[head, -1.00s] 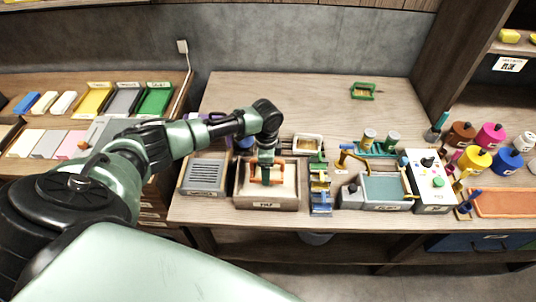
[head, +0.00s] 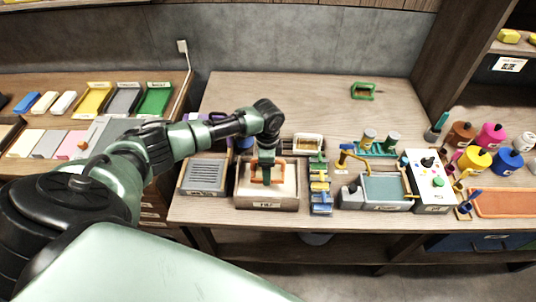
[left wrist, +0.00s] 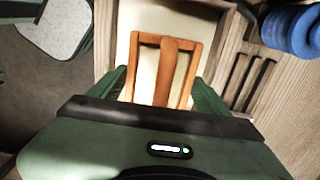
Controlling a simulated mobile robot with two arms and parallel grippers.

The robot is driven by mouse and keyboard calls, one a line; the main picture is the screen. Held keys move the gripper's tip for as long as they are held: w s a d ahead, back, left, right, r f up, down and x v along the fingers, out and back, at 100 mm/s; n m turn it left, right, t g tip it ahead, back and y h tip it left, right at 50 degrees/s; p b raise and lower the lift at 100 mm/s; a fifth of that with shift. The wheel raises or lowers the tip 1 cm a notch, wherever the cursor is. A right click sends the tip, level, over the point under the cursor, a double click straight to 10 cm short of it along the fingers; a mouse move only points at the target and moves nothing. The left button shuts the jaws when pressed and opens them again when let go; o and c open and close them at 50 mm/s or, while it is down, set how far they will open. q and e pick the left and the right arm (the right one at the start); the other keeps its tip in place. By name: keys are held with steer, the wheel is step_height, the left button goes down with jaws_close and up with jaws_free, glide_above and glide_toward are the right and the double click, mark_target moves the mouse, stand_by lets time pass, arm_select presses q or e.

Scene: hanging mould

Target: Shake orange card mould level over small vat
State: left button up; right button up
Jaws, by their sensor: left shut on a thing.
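The orange card mould (head: 268,171) is a small frame with a middle bar, held by my left gripper (head: 267,180) over the small vat (head: 267,203). The vat is a brown box with pale contents and a white label on its front. In the left wrist view the mould (left wrist: 167,62) lies between the two green fingers of my left gripper (left wrist: 165,90), with the pale vat contents behind it. The mould looks roughly level. I cannot tell whether it touches the contents. My right gripper is not in view.
A grey slatted box (head: 203,177) stands left of the vat. Coloured clamps (head: 320,190) stand close on its right, then a grey-blue basin (head: 385,188). A green frame (head: 363,91) lies at the back. The back middle of the table is clear.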

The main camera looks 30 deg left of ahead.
arm_select(q)
steer(key=shift+r, duration=2.05)
